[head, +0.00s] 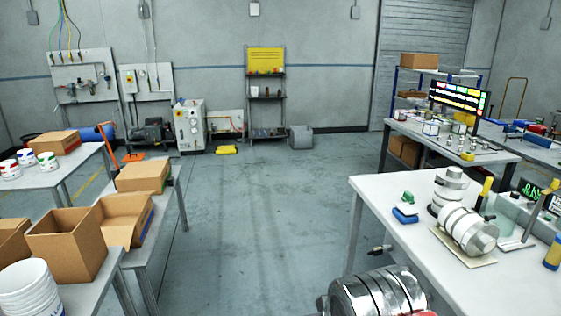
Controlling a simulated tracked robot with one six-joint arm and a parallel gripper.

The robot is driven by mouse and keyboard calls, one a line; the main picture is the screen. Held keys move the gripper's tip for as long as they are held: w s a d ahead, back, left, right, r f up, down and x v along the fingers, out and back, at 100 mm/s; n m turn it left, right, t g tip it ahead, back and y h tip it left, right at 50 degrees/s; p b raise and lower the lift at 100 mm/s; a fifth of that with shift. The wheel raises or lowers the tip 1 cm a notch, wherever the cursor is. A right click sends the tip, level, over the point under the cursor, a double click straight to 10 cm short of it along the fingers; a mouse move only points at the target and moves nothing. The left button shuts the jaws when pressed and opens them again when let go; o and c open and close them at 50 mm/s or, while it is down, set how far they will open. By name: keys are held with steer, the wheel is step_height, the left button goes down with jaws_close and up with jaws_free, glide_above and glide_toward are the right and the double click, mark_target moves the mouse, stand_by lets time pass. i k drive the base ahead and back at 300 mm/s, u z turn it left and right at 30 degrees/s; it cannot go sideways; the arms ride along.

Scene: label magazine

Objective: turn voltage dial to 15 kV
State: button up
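I cannot make out a voltage dial or a 15 kV mark for certain. A pale cabinet (190,125) with small round features on its front stands by the back wall, left of centre. The features are too small to read. A small dark device with green lit characters (529,189) is on the right table, partly hidden by a stand. Its characters are not readable.
The right table (385,188) holds banded metal cylinders (462,230). Left tables hold cardboard boxes (68,243) and a white bucket stack (28,288). The middle floor (250,210) is clear up to a grey bin (301,137).

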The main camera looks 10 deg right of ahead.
mark_target(514, 195)
steer(key=u, duration=0.05)
steer(key=i, duration=3.25)
steer(key=z, duration=1.9)
